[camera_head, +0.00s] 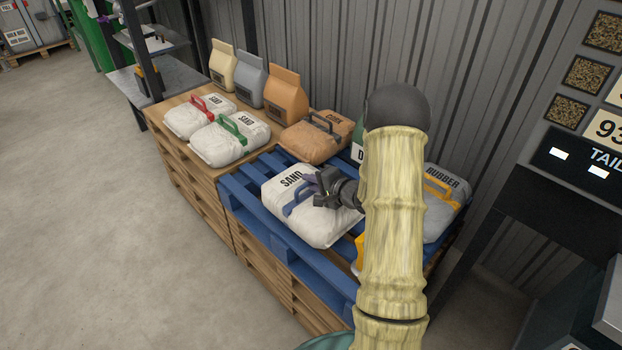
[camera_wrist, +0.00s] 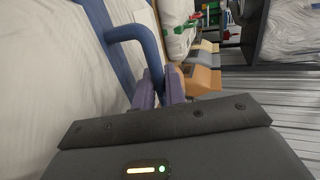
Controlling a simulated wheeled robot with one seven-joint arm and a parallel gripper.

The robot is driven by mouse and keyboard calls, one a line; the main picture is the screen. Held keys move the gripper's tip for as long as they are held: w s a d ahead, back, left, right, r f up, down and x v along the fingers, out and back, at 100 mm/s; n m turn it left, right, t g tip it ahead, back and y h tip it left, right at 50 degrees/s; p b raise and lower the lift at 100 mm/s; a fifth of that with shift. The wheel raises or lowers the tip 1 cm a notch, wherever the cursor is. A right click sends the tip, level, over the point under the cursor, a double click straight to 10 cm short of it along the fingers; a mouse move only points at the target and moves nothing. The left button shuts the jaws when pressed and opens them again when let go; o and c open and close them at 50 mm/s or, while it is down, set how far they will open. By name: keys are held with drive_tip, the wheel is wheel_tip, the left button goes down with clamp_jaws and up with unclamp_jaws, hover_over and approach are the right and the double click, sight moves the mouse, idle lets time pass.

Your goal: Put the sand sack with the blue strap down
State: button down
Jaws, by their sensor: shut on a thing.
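The white sand sack (camera_head: 313,222) with the blue strap (camera_head: 297,204) is at the blue pallet (camera_head: 247,197) in the head view. My gripper (camera_head: 321,188) is at its upper side, shut on the blue strap. In the wrist view the purple fingers (camera_wrist: 161,90) close around one end of the blue strap (camera_wrist: 128,36). The white sack (camera_wrist: 50,85) fills the left of that view. Whether its underside touches the pallet slats is hard to tell. My arm hides part of its right side.
Sand sacks with a red strap (camera_head: 200,115) and a green strap (camera_head: 229,138) lie on the wooden stack at left. A brown sack (camera_head: 316,139) lies behind, and a grey rubber sack (camera_head: 441,205) with a yellow strap lies at right. The pallet's left slats are bare.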

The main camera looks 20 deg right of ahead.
drive_tip(key=shift+w+f, duration=0.1)
drive_tip(key=shift+f, duration=0.5)
drive_tip(key=c, duration=1.8)
unclamp_jaws()
drive_tip(key=shift+f, duration=0.3)
drive_tip(key=shift+c, duration=0.2)
drive_tip(key=o, duration=0.4)
drive_tip(key=shift+r, duration=0.1)
drive_tip(key=p+v, duration=0.1)
drive_tip(key=v, duration=0.6)
drive_tip(key=shift+s+d+r+p, duration=0.1)
drive_tip(key=shift+s+d+p, duration=0.05)
drive_tip(key=shift+s+p, duration=0.25)
drive_tip(key=shift+w, duration=0.1)
